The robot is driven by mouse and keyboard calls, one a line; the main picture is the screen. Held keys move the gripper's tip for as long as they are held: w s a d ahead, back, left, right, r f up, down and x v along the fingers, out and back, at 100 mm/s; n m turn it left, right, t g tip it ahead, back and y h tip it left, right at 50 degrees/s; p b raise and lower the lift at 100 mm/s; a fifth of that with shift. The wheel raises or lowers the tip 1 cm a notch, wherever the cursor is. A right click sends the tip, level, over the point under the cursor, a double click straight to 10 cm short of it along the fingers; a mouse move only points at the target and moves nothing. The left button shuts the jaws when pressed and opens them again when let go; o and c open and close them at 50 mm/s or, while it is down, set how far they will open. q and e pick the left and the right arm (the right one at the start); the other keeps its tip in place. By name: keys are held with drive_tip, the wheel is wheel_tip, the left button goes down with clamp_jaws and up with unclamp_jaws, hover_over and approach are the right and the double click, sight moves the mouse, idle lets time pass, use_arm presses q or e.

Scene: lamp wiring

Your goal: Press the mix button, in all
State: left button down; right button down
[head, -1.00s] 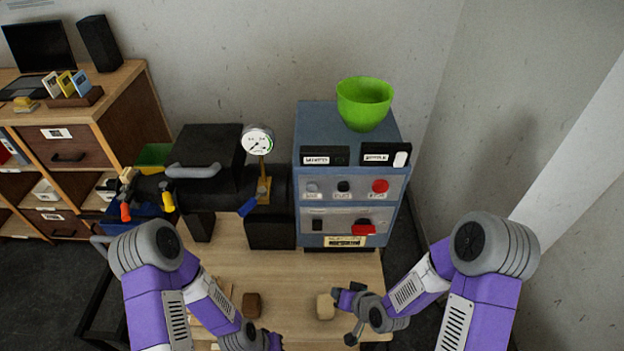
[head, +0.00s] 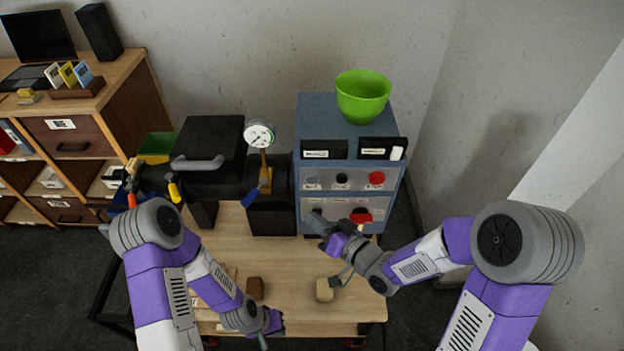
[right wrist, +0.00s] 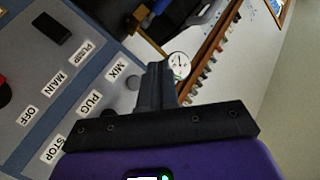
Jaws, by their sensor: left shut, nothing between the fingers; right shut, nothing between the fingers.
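The blue control cabinet (head: 350,115) stands at the back of the table. Its upper panel has a grey button (head: 313,177) at left, a black one (head: 342,178) in the middle and a red one (head: 376,178) at right. In the right wrist view, the grey mix button (right wrist: 132,83) sits beside the MIX label (right wrist: 117,71), partly hidden by my finger. My right gripper (head: 313,220) is shut and empty, in front of the lower panel, below the grey button; contact cannot be told. It also shows in the right wrist view (right wrist: 156,68). My left gripper (head: 263,342) is shut and empty over the table's front.
A red switch (head: 361,216) sits on the lower panel. A green bowl (head: 363,97) stands on the cabinet. The black machine with a gauge (head: 259,133) is at left. A brown block (head: 255,288) and a tan block (head: 324,290) lie on the table (head: 285,270).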

sight(307, 181)
drive_tip(key=w+p, duration=0.1)
drive_tip(key=w, duration=0.7)
drive_tip(key=shift+w, duration=0.3)
drive_tip(key=shift+w, duration=0.1)
idle(1.7)
drive_tip(key=shift+w, duration=0.35)
drive_tip(key=shift+w, duration=0.35)
idle(0.6)
drive_tip(key=shift+w+d+r, duration=0.1)
drive_tip(key=shift+w+r, duration=0.1)
drive_tip(key=shift+w, duration=0.15)
idle(0.6)
drive_tip(key=shift+s, duration=0.15)
drive_tip(key=shift+s+f+b, duration=0.2)
drive_tip(key=shift+s+b, duration=0.15)
drive_tip(key=shift+s, duration=0.45)
